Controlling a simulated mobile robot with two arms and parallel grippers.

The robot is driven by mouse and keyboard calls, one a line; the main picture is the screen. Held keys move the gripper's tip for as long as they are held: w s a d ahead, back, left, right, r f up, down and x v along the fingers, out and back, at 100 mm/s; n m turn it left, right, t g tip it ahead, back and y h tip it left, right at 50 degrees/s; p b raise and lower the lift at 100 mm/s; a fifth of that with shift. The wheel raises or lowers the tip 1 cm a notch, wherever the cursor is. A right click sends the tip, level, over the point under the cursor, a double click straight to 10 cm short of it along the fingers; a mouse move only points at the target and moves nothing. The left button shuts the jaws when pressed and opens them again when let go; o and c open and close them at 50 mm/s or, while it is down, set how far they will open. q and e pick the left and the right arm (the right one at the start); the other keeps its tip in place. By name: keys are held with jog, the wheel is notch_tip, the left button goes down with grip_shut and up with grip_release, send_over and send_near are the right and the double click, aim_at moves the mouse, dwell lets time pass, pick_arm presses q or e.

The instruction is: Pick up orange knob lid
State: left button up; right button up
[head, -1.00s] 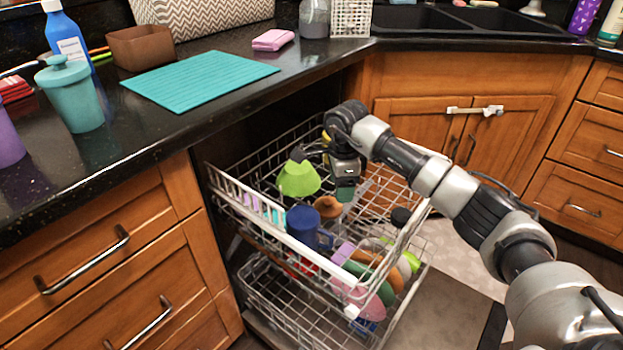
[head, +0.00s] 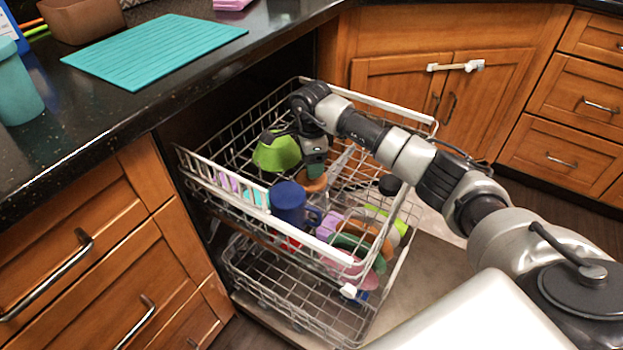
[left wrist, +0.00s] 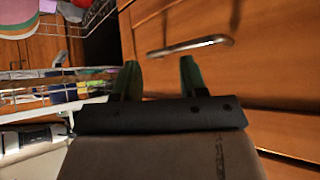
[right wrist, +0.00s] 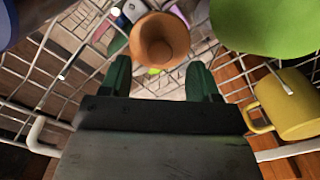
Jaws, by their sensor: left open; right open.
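My left gripper (left wrist: 159,66) is open and empty in front of the wooden drawers, and is out of the head view.
In the upper rack (head: 225,190), a green cup (head: 277,152) and a blue mug (head: 290,203) stand close to the right gripper. A yellow mug (right wrist: 288,105) is at the right in the right wrist view. Rack wires surround the lid. A drawer handle (left wrist: 190,46) is near the left gripper.

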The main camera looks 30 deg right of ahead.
notch_tip(320, 180, down, 3)
jog(key=shift+f+b, duration=0.15)
jog(key=shift+b, duration=0.2)
pick_arm(q)
jog(key=w+r+t, duration=0.1)
jog(key=w+d+r+t, duration=0.1)
jog(key=shift+w+d+r+t+h, duration=0.1)
jog(key=shift+w+r+t+h, duration=0.1)
jog(key=shift+w+t+h, duration=0.2)
pick_arm(e)
jog(key=shift+f, duration=0.2)
jog(key=c, duration=1)
jog(key=shift+r, duration=0.1)
